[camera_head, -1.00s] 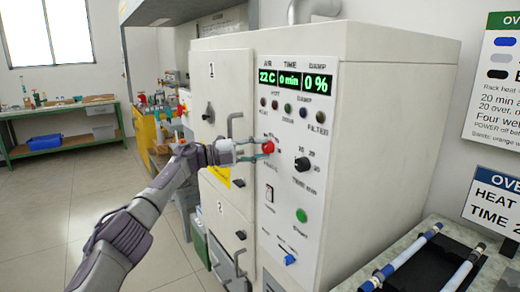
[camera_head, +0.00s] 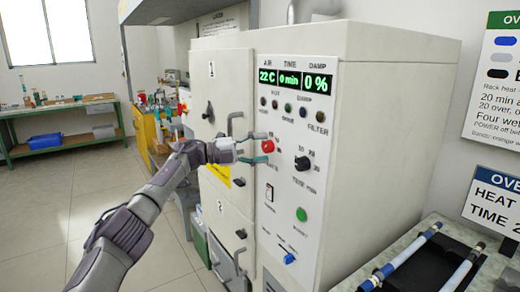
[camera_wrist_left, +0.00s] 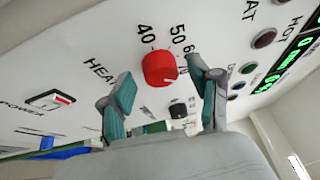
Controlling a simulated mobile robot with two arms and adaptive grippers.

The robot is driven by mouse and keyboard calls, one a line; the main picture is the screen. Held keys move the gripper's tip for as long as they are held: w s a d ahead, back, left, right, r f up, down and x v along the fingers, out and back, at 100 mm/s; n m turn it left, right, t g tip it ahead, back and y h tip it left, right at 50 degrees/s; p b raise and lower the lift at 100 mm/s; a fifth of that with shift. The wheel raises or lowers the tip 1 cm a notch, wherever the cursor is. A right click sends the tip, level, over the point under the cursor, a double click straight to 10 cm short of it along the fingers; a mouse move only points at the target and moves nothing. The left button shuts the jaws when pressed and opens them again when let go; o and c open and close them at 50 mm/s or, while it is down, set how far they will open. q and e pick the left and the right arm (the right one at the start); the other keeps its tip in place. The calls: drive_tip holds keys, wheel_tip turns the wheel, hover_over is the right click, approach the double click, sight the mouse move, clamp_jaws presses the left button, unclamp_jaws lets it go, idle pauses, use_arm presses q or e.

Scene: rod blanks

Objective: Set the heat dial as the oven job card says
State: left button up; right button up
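The oven's red heat dial (camera_head: 267,146) is on the white control panel; in the left wrist view the dial (camera_wrist_left: 159,68) has the numbers 40 and 50 beside it. The dial's exact setting is hard to read. My left gripper (camera_head: 257,149) is open just left of the dial in the head view. In the wrist view its teal fingers (camera_wrist_left: 163,98) are spread, one on each side of the dial, with no visible contact. The blue-headed oven job card (camera_head: 494,204) is cut off at the right edge; only "HEAT" and "TIME 2" show. My right gripper is out of view.
The black timer knob (camera_head: 303,163), white power rocker (camera_head: 269,193), green button (camera_head: 301,214) and blue slider (camera_head: 290,258) share the panel. The display (camera_head: 290,80) reads 22 C, 0 min, 0 %. A door handle (camera_head: 231,124) stands out beside my left gripper.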

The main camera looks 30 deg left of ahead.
use_arm(q)
drive_tip(key=v, duration=1.2)
drive_tip(key=shift+f, duration=0.1)
